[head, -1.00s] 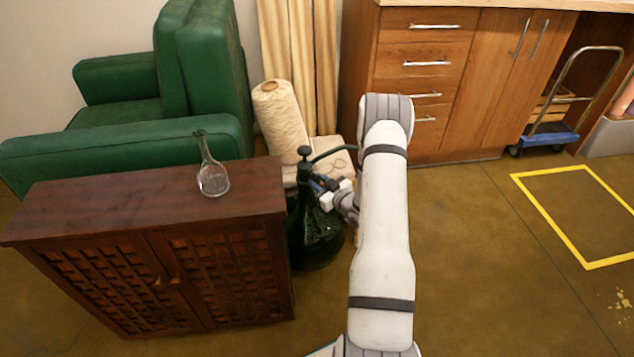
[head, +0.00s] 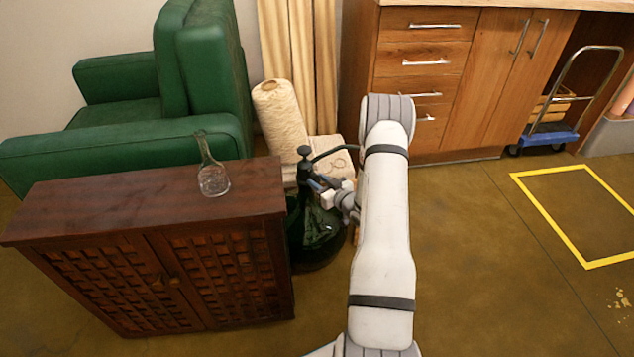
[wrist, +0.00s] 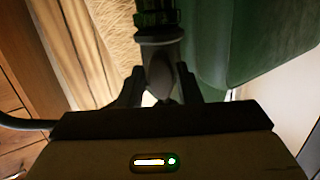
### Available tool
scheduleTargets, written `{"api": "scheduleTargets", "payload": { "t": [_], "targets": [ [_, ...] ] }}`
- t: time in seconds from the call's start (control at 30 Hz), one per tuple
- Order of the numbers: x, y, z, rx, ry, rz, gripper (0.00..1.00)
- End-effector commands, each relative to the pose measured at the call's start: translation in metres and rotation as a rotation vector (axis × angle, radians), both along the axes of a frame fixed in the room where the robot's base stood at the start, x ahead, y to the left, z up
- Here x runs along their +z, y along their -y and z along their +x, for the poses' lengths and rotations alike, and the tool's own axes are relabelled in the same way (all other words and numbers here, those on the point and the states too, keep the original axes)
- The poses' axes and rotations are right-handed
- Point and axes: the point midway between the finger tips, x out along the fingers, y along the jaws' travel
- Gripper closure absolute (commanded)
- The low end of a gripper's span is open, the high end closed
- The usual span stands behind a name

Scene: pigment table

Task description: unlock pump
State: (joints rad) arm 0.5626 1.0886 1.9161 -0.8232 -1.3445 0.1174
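The pump is a dark green, rounded sprayer (head: 318,238) standing on the floor just right of the wooden cabinet. Its black handle knob (head: 304,151) sticks up above the neck, and a black hose curves off to the right. My gripper (head: 317,186) is at the pump's upper part, just below the knob, reaching in from the right. In the wrist view, my two dark fingers (wrist: 159,82) stand on either side of a grey part of the pump (wrist: 160,70). They are very close to it, but I cannot tell whether they press on it.
The dark wooden cabinet (head: 110,205) stands close on the left, with a clear glass flask (head: 212,178) on top. A green armchair (head: 120,125) and a cream roll (head: 279,118) are behind. Wooden drawers (head: 425,65) are at the back right. The floor on the right is open.

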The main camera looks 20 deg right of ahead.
Motion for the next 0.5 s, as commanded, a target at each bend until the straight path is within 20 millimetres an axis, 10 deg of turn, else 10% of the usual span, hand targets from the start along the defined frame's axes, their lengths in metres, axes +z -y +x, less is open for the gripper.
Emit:
{"api": "scheduleTargets", "payload": {
  "t": [0.5],
  "targets": [
    [0.0026,0.0021,-0.0068,-0.001,0.001,0.000,0.54]
  ]
}}
